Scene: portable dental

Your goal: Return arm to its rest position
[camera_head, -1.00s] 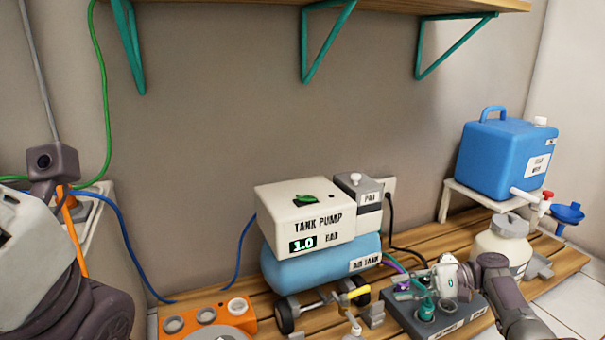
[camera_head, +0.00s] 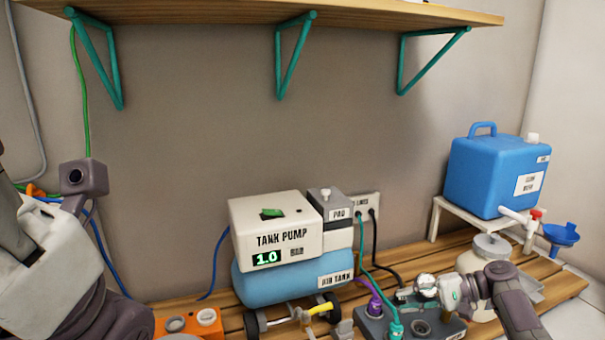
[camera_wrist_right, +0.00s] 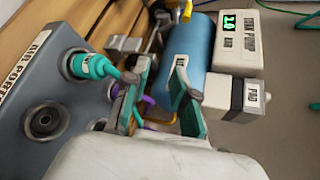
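My right arm enters the head view from the lower right. Its gripper (camera_head: 408,294) is over the grey port block (camera_head: 440,328). In the right wrist view the two teal-padded fingers of the right gripper (camera_wrist_right: 163,68) stand apart, with nothing held between them. A teal plug (camera_wrist_right: 92,66) sits in one port of the block, beside the left finger; its cord passes close to that finger. An empty port (camera_wrist_right: 45,116) is beside it. My left arm (camera_head: 45,240) fills the left edge of the head view; its fingers are not visible.
The tank pump (camera_head: 275,235) rests on the blue air tank (camera_head: 290,280). Purple (camera_head: 374,300) and black cords run behind the block. A white jar (camera_head: 487,268) is close to my right gripper. The blue water container (camera_head: 497,175) stands at right.

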